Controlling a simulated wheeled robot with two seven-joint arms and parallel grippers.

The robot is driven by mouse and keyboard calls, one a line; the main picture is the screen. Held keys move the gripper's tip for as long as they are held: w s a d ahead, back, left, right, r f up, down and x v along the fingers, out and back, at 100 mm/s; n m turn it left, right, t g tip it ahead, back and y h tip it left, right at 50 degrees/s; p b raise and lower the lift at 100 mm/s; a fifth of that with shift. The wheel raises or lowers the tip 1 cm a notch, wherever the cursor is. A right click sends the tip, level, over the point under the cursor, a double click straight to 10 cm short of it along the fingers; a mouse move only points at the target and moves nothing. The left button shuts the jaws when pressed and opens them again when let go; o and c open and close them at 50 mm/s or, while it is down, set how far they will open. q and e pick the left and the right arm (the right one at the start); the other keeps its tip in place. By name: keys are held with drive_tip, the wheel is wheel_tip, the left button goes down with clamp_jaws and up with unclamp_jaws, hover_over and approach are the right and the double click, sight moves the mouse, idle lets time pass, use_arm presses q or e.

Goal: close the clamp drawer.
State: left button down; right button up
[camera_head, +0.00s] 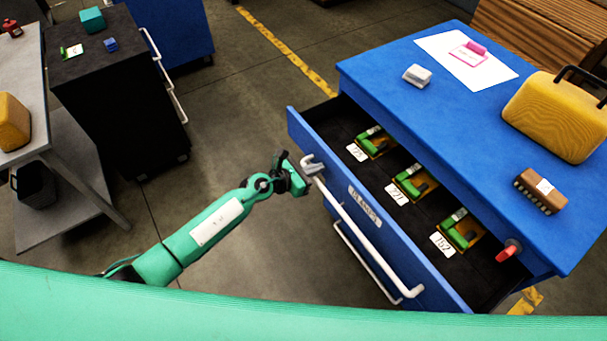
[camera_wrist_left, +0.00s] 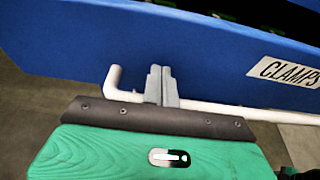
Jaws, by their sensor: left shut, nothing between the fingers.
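The clamp drawer (camera_head: 335,190) of the blue cabinet is pulled well open in the head view, its front labelled CLAMPS. Its white bar handle (camera_head: 365,236) runs along the front. Inside lie several green clamps (camera_head: 411,184) with number cards. My left gripper (camera_head: 312,166) is shut and empty, at the far-left end of the drawer front by the handle's end. In the left wrist view its fingers (camera_wrist_left: 161,84) stand in front of the blue drawer front (camera_wrist_left: 120,50) and overlap the white handle (camera_wrist_left: 230,108); I cannot tell whether they touch it. My right gripper is not in view.
On the blue cabinet top (camera_head: 400,50) are a yellow case (camera_head: 560,115), a brown brush (camera_head: 540,190) and a white block (camera_head: 417,75). A red-handled part (camera_head: 508,251) sits at the drawer's right end. A black cabinet (camera_head: 115,90) stands left. Floor between is clear.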

sight(325, 163)
use_arm(q)
drive_tip(key=w+d, duration=0.1)
drive_tip(key=d, duration=0.1)
drive_tip(key=w+d, duration=0.2)
drive_tip(key=w+d+b, duration=0.1)
drive_tip(key=d, duration=0.1)
drive_tip(key=w+d+b, duration=0.1)
drive_tip(key=w+d, duration=0.3)
drive_tip(key=shift+w+d+f+b, duration=0.1)
drive_tip(key=shift+w+d+b, duration=0.1)
drive_tip(key=shift+d+b, duration=0.2)
drive_tip(key=w+d, duration=0.1)
drive_tip(key=d, duration=0.1)
drive_tip(key=w+d+b, duration=0.1)
drive_tip(key=w, duration=0.1)
drive_tip(key=shift+d+b, duration=0.3)
drive_tip(key=shift+d, duration=0.1)
drive_tip(key=shift+w+d, duration=0.15)
drive_tip(key=shift+d, duration=0.05)
drive_tip(key=shift+r, duration=0.25)
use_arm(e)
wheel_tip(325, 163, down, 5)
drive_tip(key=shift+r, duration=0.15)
use_arm(q)
drive_tip(key=shift+d+r, duration=0.1)
drive_tip(key=shift+r, duration=0.05)
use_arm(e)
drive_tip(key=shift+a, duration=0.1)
